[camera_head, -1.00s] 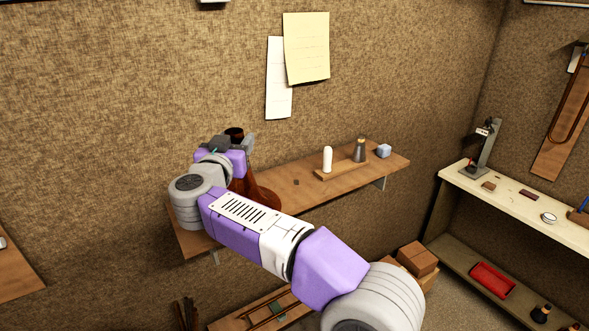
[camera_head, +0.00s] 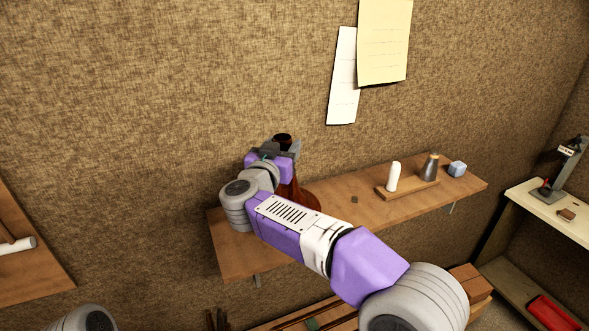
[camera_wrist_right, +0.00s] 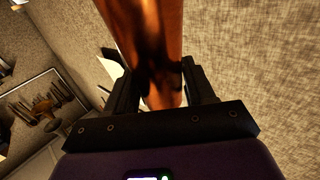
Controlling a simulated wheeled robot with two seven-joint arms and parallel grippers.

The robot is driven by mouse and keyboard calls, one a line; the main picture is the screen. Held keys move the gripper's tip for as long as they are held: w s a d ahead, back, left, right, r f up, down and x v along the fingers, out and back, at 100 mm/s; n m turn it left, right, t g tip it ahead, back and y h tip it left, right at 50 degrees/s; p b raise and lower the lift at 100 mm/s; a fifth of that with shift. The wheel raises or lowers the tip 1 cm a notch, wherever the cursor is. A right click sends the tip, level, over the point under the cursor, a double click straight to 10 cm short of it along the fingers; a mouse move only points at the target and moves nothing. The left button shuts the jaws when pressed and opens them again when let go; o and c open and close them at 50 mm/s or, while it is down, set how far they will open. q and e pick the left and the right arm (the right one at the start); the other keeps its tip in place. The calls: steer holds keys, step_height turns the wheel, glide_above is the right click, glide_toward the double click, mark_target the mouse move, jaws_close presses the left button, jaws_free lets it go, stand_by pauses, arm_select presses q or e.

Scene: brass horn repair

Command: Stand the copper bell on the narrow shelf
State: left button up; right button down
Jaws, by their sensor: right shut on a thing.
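The copper bell (camera_head: 306,199) is dark reddish brown, upright, with its flared end down at the narrow shelf (camera_head: 350,213) and its thin neck up. Whether its rim touches the shelf is hidden behind my arm. My right gripper (camera_head: 284,149) is shut on the bell's neck near the top. In the right wrist view the copper tube (camera_wrist_right: 150,40) runs between the two dark fingers (camera_wrist_right: 155,90). The shelf is a brown wooden board on the wall. My left gripper is not in view; only a grey rounded part, seemingly mine, shows at the bottom left.
A small dark piece (camera_head: 355,199) lies mid-shelf. Papers (camera_head: 384,40) hang above.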

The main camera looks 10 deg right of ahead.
steer(key=shift+w+f, duration=0.1)
steer(key=shift+f, duration=2)
steer(key=shift+f+b, duration=0.2)
steer(key=shift+b, duration=0.1)
steer(key=shift+c, duration=1.9)
jaws_free()
steer(key=shift+r, duration=0.15)
steer(key=b+v, duration=0.2)
steer(key=v, duration=1)
